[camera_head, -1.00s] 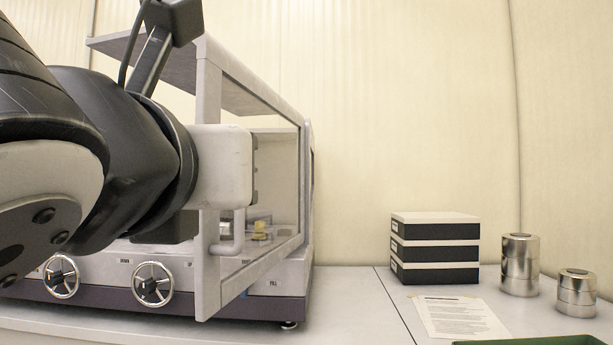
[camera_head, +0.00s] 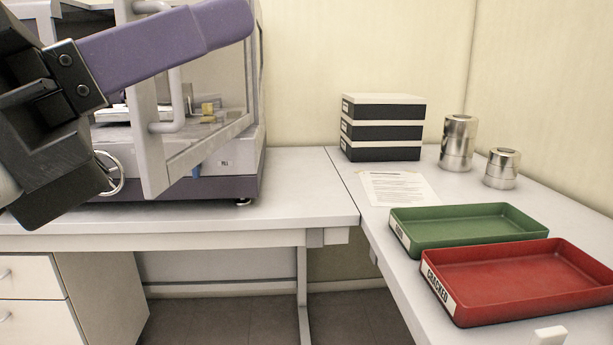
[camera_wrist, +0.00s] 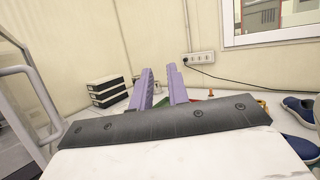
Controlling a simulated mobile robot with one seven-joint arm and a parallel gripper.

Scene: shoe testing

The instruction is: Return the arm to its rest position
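My gripper (camera_wrist: 159,68) shows in the wrist view with two purple fingers standing apart and nothing between them. In the head view my gripper (camera_head: 236,18) is at the upper left, its purple fingers overlapping and pointing right, in front of the testing machine (camera_head: 220,160). The machine has a clear door with a pale frame and handle, and the door stands out from the front. A small yellow piece (camera_head: 208,108) sits inside. Whether my gripper touches the door frame cannot be told.
A green tray (camera_head: 465,243) and a red tray (camera_head: 440,290) marked CRACKED lie on the right bench. Behind them are a paper sheet (camera_head: 398,188), stacked boxes (camera_head: 383,155) and metal cylinders (camera_head: 458,140). Dark blue shoes (camera_wrist: 298,108) show at the right in the wrist view.

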